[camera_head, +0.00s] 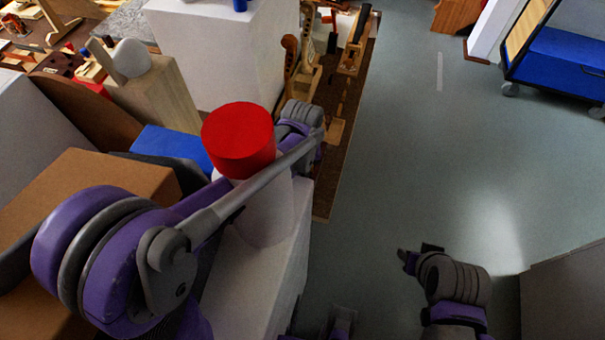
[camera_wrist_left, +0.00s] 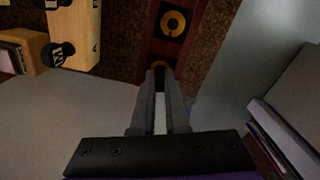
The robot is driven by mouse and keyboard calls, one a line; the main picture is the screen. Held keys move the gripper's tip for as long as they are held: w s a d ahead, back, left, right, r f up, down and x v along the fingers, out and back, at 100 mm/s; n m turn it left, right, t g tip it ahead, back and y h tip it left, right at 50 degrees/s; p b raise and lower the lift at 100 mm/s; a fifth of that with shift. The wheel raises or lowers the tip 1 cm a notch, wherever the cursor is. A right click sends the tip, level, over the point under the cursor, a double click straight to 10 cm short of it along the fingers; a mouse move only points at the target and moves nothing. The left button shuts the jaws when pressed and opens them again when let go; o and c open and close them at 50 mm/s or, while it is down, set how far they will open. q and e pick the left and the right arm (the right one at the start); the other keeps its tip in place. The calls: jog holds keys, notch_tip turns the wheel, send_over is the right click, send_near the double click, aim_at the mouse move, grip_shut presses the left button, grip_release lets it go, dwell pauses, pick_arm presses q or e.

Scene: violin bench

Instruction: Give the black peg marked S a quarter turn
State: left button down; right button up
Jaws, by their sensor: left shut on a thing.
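In the head view a red cylinder (camera_head: 238,138) stands beside my left arm on a white cylinder.

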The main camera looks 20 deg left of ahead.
pick_arm(q)
jog(key=c, duration=0.8)
grip_release()
jog(key=shift+c, duration=0.2)
